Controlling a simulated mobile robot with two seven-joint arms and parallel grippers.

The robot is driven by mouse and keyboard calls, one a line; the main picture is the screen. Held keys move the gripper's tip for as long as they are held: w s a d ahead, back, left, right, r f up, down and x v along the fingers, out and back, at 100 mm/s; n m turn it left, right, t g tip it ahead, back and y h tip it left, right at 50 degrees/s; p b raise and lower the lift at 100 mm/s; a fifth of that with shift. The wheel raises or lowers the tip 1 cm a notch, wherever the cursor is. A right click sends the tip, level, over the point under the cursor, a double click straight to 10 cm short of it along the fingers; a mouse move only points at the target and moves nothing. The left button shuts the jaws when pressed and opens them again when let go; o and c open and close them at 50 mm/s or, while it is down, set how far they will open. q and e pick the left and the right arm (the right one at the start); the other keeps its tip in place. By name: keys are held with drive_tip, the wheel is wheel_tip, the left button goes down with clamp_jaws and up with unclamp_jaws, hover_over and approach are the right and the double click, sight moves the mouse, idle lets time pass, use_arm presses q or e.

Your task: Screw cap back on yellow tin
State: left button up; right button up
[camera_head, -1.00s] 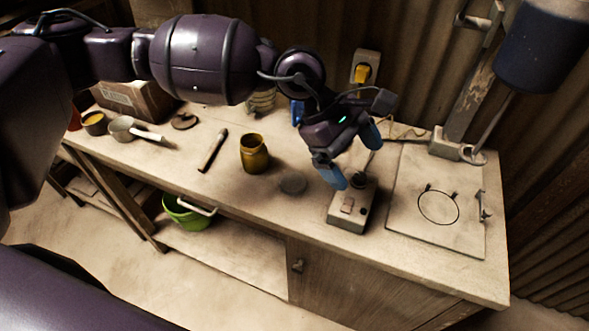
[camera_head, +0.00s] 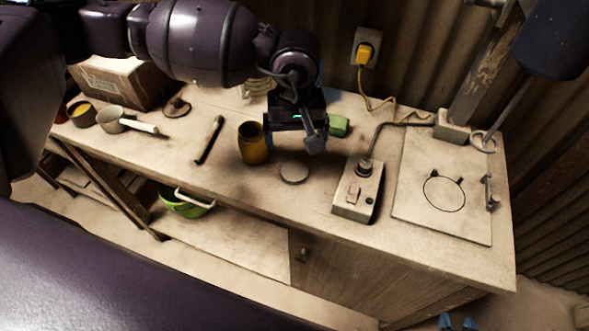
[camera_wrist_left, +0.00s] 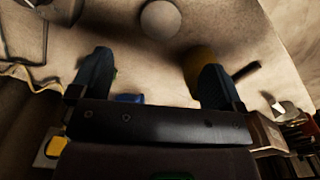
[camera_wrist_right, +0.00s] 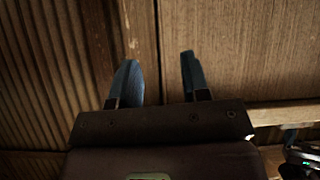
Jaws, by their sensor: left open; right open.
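The yellow tin (camera_head: 253,143) stands upright on the bench, its top dark and apparently uncapped. A flat grey disc (camera_head: 293,172), which looks like the cap, lies on the bench to the tin's right and nearer the front. My left gripper (camera_head: 292,140) is open and empty, pointing down just right of the tin. In the left wrist view the disc (camera_wrist_left: 160,19) lies beyond the fingertips, and one finger partly covers the tin (camera_wrist_left: 196,65); contact cannot be told. My right gripper (camera_head: 457,323) is open and empty below the bench front, facing wood panelling (camera_wrist_right: 230,50).
A switch box (camera_head: 358,191) with a bent rod stands right of the disc, before a square plate (camera_head: 410,205). A green block (camera_head: 338,125) lies behind. Bench front near the disc is clear.

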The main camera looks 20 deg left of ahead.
use_arm(q)
hover_over(294, 169)
drive_tip(key=shift+s+d+f, duration=0.15)
drive_tip(key=shift+f, duration=1.25)
drive_tip(key=shift+s+d+f, duration=0.15)
drive_tip(key=shift+f, duration=1.25)
drive_tip(key=shift+w+a+f+b, duration=0.15)
drive_tip(key=shift+w+f+b, duration=0.05)
drive_tip(key=shift+f, duration=1.15)
drive_tip(key=shift+w+a+f+b, duration=0.1)
drive_tip(key=shift+w+f+b, duration=0.05)
drive_tip(key=shift+f, duration=1.15)
drive_tip(key=c, duration=1)
